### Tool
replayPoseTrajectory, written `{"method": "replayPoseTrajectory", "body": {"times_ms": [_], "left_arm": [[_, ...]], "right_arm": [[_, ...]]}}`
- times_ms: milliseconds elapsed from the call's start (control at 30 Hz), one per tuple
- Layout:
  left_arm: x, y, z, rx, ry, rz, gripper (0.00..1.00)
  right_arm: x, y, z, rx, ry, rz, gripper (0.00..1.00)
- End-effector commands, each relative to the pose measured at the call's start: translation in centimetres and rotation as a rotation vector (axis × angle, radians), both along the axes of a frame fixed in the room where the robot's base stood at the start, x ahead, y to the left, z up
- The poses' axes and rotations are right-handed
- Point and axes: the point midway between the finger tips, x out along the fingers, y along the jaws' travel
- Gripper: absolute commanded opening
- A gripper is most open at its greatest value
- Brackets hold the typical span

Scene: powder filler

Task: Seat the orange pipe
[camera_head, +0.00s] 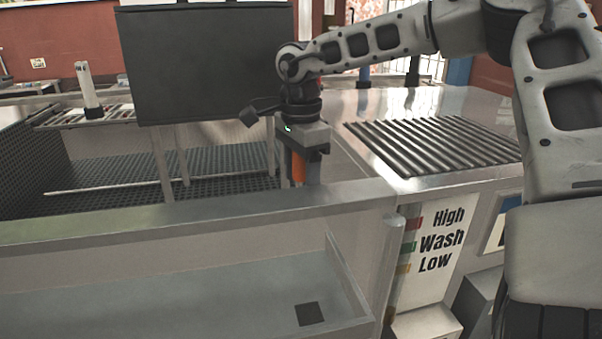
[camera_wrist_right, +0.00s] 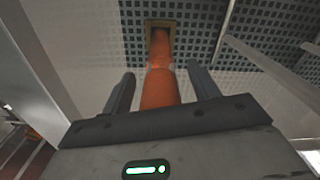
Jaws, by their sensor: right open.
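The orange pipe (camera_head: 298,168) stands upright under my right gripper in the head view. In the right wrist view the orange pipe (camera_wrist_right: 160,85) runs between the two fingers, and its far end is at a square brass-coloured opening (camera_wrist_right: 160,27) in the perforated floor. How deep it sits in that opening I cannot tell. My right gripper (camera_head: 299,175) points down over the near right corner of the basin. In the right wrist view the gripper (camera_wrist_right: 160,82) is open, with a gap beside the pipe on each side. My left gripper is not in view.
A dark panel (camera_head: 205,62) stands behind the basin, left of my right arm. Thin posts (camera_head: 162,165) and a long rod are in the basin. The basin's front rim (camera_head: 200,218) lies close in front of the gripper. A ribbed roller surface (camera_head: 440,143) is at right.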

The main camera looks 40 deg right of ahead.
Motion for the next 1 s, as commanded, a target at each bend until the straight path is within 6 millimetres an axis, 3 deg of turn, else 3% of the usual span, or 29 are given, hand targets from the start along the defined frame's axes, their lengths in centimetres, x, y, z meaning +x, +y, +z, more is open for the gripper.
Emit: {"method": "replayPoseTrajectory", "body": {"times_ms": [33,67,400,600,800,1000], "left_arm": [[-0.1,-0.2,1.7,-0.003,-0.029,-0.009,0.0],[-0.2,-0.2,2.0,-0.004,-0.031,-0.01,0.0],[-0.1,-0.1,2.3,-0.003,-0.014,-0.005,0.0],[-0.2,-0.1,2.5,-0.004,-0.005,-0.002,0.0],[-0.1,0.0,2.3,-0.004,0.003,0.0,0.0],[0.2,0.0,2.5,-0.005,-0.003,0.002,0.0]], "right_arm": [[0.0,0.0,0.0,0.0,0.0,0.0,0.6],[0.1,0.0,0.9,0.0,-0.005,0.0,0.6],[0.1,0.0,9.4,0.0,-0.006,-0.001,0.6],[0.1,0.1,13.6,-0.001,-0.005,0.0,0.6],[0.1,0.1,15.7,0.0,-0.003,0.0,0.6],[0.1,0.1,16.1,0.0,-0.003,0.001,0.6]]}}
